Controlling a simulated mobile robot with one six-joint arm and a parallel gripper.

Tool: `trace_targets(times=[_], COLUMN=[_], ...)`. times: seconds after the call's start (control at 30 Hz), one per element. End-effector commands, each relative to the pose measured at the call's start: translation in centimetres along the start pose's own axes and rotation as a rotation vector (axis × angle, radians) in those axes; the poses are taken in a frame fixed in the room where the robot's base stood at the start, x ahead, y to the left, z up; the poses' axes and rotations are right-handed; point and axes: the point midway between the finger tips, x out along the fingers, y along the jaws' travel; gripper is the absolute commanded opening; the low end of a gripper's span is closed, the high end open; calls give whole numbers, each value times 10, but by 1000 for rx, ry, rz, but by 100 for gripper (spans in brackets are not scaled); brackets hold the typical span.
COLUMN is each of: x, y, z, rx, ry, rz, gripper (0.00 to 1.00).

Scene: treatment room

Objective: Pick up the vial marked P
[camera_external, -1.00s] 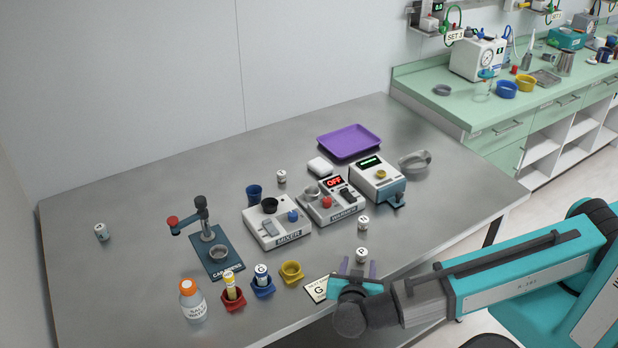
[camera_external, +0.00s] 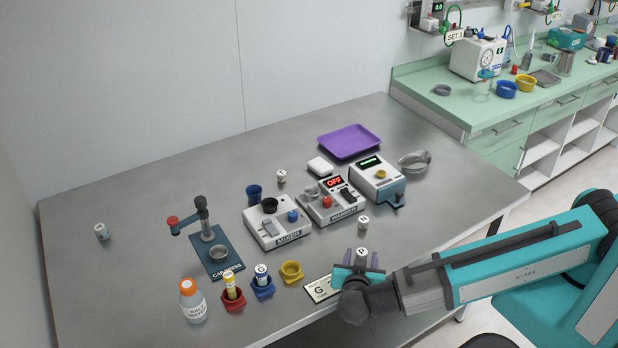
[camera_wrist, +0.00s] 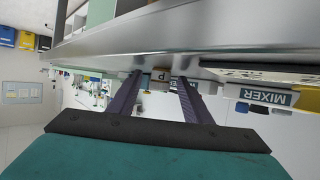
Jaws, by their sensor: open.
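The vial marked P (camera_external: 361,253) stands upright near the front edge of the metal table, with a white lid bearing the letter. My gripper (camera_external: 361,260) is open at that vial. The vial's lower part is hidden behind the gripper in the external view. In the wrist view, the P vial (camera_wrist: 160,75) shows between the tips of the two dark fingers of my gripper (camera_wrist: 159,77), with room on both sides. I cannot tell how far it reaches between them.
A card marked G (camera_external: 320,289) lies left of my gripper. Another white-lidded vial (camera_external: 363,224) stands behind the P vial. Yellow (camera_external: 291,271), blue (camera_external: 262,289) and red (camera_external: 232,300) cups stand farther left. The warmer (camera_external: 331,204) and mixer (camera_external: 277,226) are behind.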

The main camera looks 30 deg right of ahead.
Motion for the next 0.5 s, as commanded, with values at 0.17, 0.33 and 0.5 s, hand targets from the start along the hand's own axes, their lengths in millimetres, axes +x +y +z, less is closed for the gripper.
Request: trace_targets(times=[0.17,0.33,0.5], x=[0,0,0], y=[0,0,0], z=[0,0,0], rx=[0,0,0], ry=[0,0,0], rz=[0,0,0], gripper=[45,45,32])
